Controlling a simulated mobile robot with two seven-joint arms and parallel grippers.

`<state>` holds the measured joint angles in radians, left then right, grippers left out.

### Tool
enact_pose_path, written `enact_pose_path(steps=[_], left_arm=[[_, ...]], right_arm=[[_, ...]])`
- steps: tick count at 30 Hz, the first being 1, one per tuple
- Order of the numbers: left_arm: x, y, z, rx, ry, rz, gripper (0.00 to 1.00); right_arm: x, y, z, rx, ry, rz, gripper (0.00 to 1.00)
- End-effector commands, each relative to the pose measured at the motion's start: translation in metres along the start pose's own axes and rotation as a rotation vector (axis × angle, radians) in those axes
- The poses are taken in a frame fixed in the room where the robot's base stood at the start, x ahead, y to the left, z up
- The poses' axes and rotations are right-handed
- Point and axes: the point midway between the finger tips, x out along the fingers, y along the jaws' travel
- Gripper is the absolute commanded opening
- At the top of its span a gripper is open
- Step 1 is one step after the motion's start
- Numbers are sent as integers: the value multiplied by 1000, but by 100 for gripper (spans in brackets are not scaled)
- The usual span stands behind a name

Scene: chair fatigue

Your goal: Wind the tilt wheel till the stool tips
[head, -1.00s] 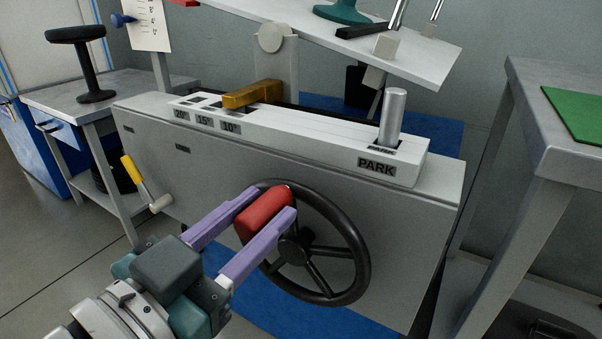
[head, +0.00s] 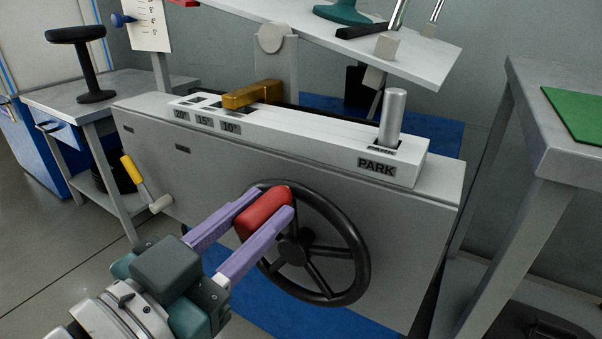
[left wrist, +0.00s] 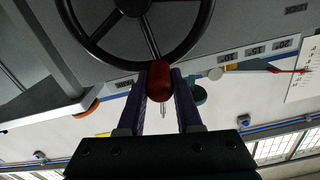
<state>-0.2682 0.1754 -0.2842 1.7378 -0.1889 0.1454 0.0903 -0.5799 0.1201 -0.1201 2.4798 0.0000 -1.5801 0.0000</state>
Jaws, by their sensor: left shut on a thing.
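The black tilt wheel (head: 352,235) is mounted on the front of a grey housing (head: 400,210). Its red knob (head: 264,214) sits at the wheel's upper left rim. My left gripper (head: 262,222) is shut on the red knob, with a purple finger on each side. The left wrist view also shows the wheel (left wrist: 70,20) and the red knob (left wrist: 160,82) between the fingers. The tilted grey platform (head: 350,42) behind the housing slopes down to the right and carries part of a teal-based stool (head: 342,14); its top is out of frame. My right gripper is not in view.
A white strip marked 20°, 15°, 10° and PARK (head: 300,138) tops the housing, with a brass block (head: 252,94) and a metal pin (head: 392,118). A yellow-handled crank (head: 132,170) is at left. Benches stand left (head: 130,85) and right (head: 545,100).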

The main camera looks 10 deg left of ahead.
Motion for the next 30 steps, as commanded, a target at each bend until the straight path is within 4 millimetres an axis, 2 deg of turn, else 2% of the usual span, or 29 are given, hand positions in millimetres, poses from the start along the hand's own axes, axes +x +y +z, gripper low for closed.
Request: enact_pose_path(steps=[13, 17, 21, 29, 30], left_arm=[[0, 1, -1, 9, -1, 0, 0], [0, 10, -5, 113, -3, -1, 0], [0, 19, -4, 209, -2, -1, 0], [0, 20, -3, 220, 0, 0, 0], [0, 20, -3, 219, 0, 0, 37]], right_arm=[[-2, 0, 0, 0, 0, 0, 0], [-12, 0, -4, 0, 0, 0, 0], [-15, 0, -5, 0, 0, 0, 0], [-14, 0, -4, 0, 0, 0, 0], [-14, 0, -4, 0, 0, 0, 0]])
